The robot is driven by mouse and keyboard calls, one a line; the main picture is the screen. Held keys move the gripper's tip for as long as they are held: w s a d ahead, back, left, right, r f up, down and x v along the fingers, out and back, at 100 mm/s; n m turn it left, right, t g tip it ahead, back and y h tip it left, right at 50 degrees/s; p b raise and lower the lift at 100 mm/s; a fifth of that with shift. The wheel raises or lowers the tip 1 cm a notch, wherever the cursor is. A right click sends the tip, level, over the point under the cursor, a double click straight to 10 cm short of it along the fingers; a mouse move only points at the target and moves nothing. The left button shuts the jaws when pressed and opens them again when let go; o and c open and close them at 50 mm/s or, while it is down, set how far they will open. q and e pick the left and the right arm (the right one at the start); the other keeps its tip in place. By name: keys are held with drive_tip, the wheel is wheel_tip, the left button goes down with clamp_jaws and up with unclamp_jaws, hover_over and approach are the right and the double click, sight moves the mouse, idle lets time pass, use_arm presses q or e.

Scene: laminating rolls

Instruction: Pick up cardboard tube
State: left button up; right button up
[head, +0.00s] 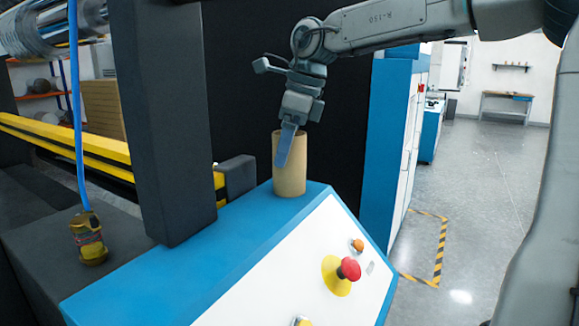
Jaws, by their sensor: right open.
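The cardboard tube (290,178) is a plain brown cylinder. It stands upright on the blue top of the machine's control console (225,245), near the back edge. My right gripper (286,148) comes down from above and reaches the tube's upper part. One bluish finger shows in front of the tube's near side, angled down. The other finger is hidden, so I cannot tell whether it is inside or behind the tube, or whether the fingers touch it. The jaws are open. My left gripper is not in view.
A dark upright post (165,120) stands left of the tube. A red emergency button (348,268) sits on the console's white sloping front. A blue hose (77,120) hangs at the left, near a yellow-black rail (100,155). Open floor (480,200) lies at the right.

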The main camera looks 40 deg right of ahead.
drive_tip(key=shift+w+f, duration=0.1)
drive_tip(key=c, duration=1.1)
wheel_tip(320, 180, up, 4)
drive_tip(key=r+p, duration=0.1)
drive_tip(key=p, duration=0.2)
drive_tip(key=s+d+b, duration=0.1)
drive_tip(key=s+b, duration=0.1)
drive_tip(key=s, duration=0.3)
drive_tip(key=s+d+b, duration=0.1)
drive_tip(key=s+b, duration=0.2)
drive_tip(key=s, duration=0.2)
drive_tip(key=s+d+b, duration=0.1)
drive_tip(key=s+b, duration=0.1)
drive_tip(key=s, duration=0.3)
drive_tip(key=shift+s+d+r, duration=0.1)
drive_tip(key=shift+s+d, duration=0.2)
drive_tip(key=shift+s, duration=0.1)
